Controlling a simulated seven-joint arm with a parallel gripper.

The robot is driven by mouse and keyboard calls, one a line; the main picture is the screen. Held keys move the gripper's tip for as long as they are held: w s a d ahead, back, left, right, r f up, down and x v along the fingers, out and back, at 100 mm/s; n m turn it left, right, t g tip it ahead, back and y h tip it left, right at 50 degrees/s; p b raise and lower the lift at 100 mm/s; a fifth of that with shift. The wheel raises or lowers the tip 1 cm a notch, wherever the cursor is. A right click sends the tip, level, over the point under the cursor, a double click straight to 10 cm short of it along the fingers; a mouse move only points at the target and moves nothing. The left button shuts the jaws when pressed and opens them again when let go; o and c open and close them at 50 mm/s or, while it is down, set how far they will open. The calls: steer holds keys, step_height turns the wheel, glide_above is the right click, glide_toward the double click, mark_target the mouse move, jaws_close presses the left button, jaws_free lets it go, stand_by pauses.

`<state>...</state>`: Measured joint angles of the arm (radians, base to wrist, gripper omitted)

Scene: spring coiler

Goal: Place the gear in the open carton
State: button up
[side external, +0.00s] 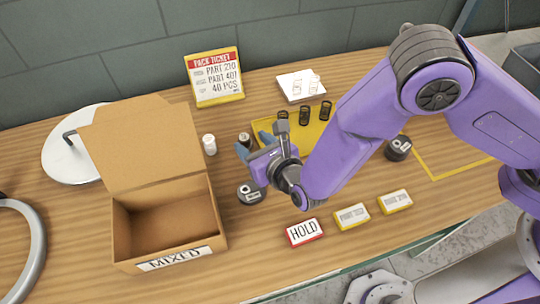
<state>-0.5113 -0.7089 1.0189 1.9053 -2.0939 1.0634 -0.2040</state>
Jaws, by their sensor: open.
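The open carton (122,222) is a brown cardboard box at the left with its lid raised at the back and a MIXED label on its front. Its inside looks empty. My gripper (252,144) is open over the table, right of the carton, with blue fingertips pointing toward the back. A small dark round part (245,139) with a pale top is close to the fingertips; I cannot tell whether it is between them or behind them. No thing in view is clearly a gear; that small part is too small to identify.
Dark round pieces (250,193) (398,148) sit near the gripper and right of my arm. A white bottle (209,144) stands near the carton. Black coils (304,115) stand on a yellow mat. A HOLD card (304,232) and two yellow cards (352,216) lie in front.

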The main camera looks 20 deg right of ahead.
steer(key=v, duration=0.8)
steer(key=shift+s+r, duration=0.15)
steer(key=shift+s, duration=0.05)
